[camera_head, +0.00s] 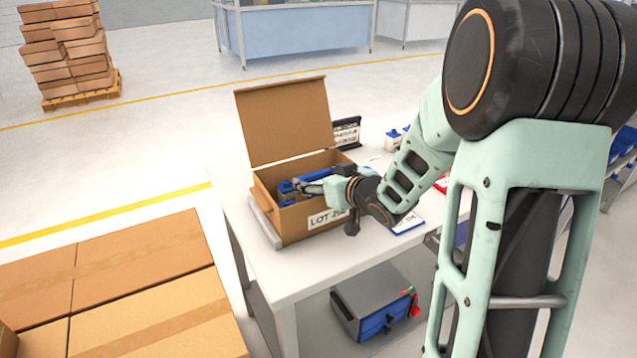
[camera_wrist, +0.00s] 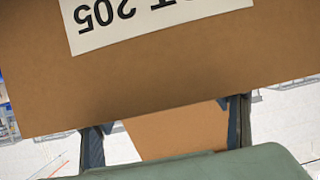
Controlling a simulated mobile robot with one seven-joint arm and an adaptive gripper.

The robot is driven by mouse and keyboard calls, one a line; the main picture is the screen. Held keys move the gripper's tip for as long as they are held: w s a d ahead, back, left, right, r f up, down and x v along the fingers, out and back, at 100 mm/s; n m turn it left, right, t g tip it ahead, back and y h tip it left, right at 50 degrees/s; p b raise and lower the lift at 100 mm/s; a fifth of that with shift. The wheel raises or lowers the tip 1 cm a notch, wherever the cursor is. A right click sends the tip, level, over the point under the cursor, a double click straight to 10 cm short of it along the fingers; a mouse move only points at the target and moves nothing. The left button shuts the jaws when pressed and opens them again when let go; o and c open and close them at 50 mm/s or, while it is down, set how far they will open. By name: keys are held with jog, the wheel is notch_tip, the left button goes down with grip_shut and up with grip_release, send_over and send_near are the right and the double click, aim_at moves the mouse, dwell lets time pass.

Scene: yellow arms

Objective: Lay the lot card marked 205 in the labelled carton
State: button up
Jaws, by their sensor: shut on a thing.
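The labelled carton (camera_head: 287,226) stands open on the white table, its lid raised at the back. Its front label (camera_head: 324,218) shows part of "LOT 20"; the wrist view has the label upside down, reading 205 (camera_wrist: 125,14). My gripper (camera_head: 309,184) reaches over the front wall into the carton. In the wrist view its two fingers (camera_wrist: 166,130) pass behind the wall's rim, so the tips are hidden. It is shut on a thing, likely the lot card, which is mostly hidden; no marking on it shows. Blue parts (camera_head: 287,203) show inside the carton.
A white sheet with a blue edge (camera_head: 408,223) lies on the table (camera_head: 330,261) right of the carton. A dark-framed sign (camera_head: 346,133) and small white bottles (camera_head: 392,141) stand behind. Large brown boxes (camera_head: 150,290) fill the lower left. A dark case (camera_head: 376,303) sits below the table.

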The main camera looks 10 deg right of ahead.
jog(key=shift+f, duration=0.1)
jog(key=shift+s+f+b, duration=0.1)
jog(key=shift+f+b, duration=0.4)
jog(key=shift+f, duration=0.15)
jog(key=o, duration=1.2)
jog(key=shift+f, duration=0.2)
jog(key=shift+r+p, duration=0.6)
jog(key=p+v, duration=0.2)
jog(key=v, duration=1)
jog(key=shift+r, duration=0.25)
